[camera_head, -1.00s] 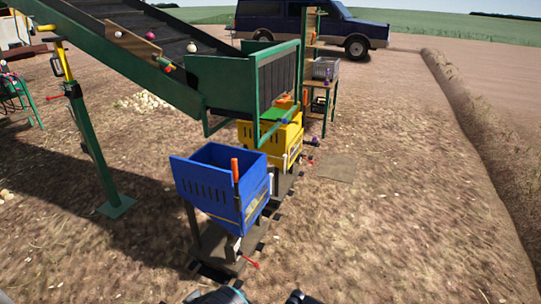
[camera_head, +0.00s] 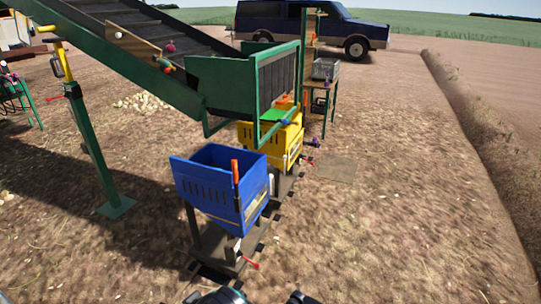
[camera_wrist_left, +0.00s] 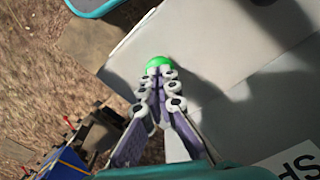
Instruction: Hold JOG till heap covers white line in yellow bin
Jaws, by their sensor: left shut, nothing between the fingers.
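My left gripper (camera_wrist_left: 160,72) is shut and empty in the left wrist view. Its fingertips meet at a round green button (camera_wrist_left: 158,62) on a pale grey panel (camera_wrist_left: 230,115); they appear to touch it, covering part of it. Lettering on the panel is cut off, so I cannot read JOG. The yellow bin (camera_head: 291,147) stands below the end of the green elevator (camera_head: 215,85) in the head view. The heap inside it and the white line cannot be made out. My right gripper is not in view.
A blue bin (camera_head: 205,188) stands in front of the yellow bin. Round onions, one white (camera_head: 118,34) and one purple (camera_head: 169,46), are on the dark belt. A spilled pale pile (camera_head: 143,102) lies on the ground. A blue vehicle (camera_head: 300,22) is parked behind. Open soil lies to the right.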

